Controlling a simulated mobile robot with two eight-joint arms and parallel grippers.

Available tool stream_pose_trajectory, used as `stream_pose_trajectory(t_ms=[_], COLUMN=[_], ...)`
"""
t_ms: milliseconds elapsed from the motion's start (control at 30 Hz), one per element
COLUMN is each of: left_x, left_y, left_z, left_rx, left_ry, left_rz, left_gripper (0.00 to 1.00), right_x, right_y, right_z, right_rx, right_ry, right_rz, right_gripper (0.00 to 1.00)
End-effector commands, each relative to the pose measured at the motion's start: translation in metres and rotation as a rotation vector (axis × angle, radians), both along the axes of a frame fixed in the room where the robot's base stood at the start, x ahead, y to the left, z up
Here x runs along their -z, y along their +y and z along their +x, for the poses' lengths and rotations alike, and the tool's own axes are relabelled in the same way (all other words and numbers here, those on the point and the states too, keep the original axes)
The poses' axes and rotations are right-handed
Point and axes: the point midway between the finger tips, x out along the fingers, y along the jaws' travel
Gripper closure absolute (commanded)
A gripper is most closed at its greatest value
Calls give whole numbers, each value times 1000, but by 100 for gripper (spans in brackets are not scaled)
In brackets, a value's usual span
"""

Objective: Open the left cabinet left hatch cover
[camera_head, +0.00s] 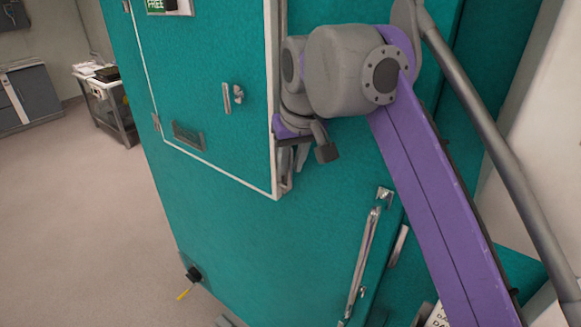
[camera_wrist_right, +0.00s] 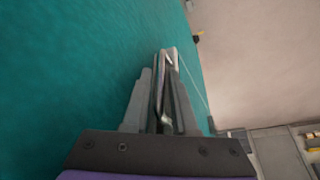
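The teal cabinet (camera_head: 265,245) fills the middle of the head view. Its hatch cover (camera_head: 210,60) is a white-edged panel that looks closed, with a small metal latch (camera_head: 238,94) and a dark recessed plate (camera_head: 187,136). My right gripper (camera_head: 293,160) is at the hatch's lower right edge, partly hidden by my wrist. In the right wrist view, the fingers of my right gripper (camera_wrist_right: 165,95) stand on both sides of a metal handle (camera_wrist_right: 160,85) close to the teal surface. I cannot tell whether they press on it. My left gripper is not in view.
A long metal handle (camera_head: 364,255) is on the cabinet's lower right. A dark knob with a yellow tip (camera_head: 192,275) sticks out at its lower left. A cart (camera_head: 108,100) and a grey cabinet (camera_head: 32,95) stand at the back left. The floor (camera_head: 75,220) between is clear.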

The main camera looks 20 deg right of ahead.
Motion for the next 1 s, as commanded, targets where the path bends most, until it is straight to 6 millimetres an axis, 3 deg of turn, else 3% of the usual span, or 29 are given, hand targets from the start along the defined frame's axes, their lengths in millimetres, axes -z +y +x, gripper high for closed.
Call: stream_pose_trajectory(t_ms=[300, 467, 1000], left_x=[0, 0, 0], left_y=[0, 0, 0], left_z=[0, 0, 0], left_rx=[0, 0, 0], left_ry=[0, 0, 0], left_rz=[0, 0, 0], left_gripper=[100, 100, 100], right_x=[3, 3, 3], right_y=[0, 0, 0], right_z=[1, 1, 1], right_rx=[0, 0, 0], right_ry=[-1, -1, 0], right_rz=[0, 0, 0], right_gripper=[74, 100, 100])
